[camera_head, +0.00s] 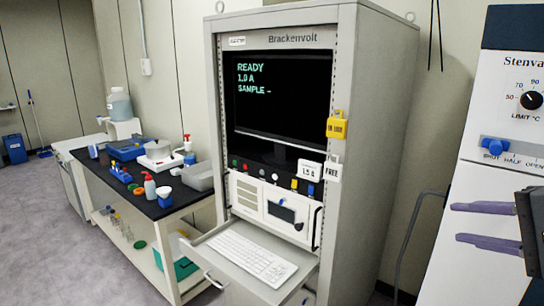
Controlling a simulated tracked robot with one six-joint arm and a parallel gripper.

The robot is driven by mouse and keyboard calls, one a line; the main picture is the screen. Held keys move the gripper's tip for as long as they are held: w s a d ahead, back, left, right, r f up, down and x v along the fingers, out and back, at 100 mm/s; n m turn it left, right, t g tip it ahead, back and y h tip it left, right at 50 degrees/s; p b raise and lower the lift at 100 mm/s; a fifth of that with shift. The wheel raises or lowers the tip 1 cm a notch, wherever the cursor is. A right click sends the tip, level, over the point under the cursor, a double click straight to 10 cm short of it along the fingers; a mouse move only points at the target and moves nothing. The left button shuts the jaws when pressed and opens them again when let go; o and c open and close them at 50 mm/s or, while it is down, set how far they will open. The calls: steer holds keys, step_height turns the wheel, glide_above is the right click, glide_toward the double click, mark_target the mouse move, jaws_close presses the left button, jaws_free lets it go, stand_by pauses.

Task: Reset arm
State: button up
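My gripper (455,222) shows at the right edge, with two purple fingers pointing left from a dark body. The fingers are apart, with nothing visible between them. It appears in front of a white Stenva machine (478,150), which has a black dial (531,100) and a blue handle (497,147) above the fingers. The handle sits near the "SHUT" end of a SHUT, HALF, OPEN scale. The rest of my arm is cut off by the frame edge.
A grey Brackenvolt cabinet (375,130) stands in the middle, its screen (285,105) reading READY. Its keyboard shelf (215,262) sticks out. A cluttered dark-topped bench (150,208) stands to the left. A dark cable (408,240) runs between cabinet and machine. The floor (50,230) at left is clear.

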steer(key=s+a+f+n+g+y, duration=0.1)
steer(key=a+f+n+g, duration=0.5)
steer(key=a+f, duration=0.9)
steer(key=s+a+f+n+g+h, duration=0.1)
steer(key=s+a+f+n+h, duration=0.2)
steer(key=s+a+n, duration=0.5)
steer(key=shift+a+f+h, duration=0.35)
steer(key=shift+a+h, duration=0.1)
steer(key=shift+h, duration=0.25)
stand_by(0.3)
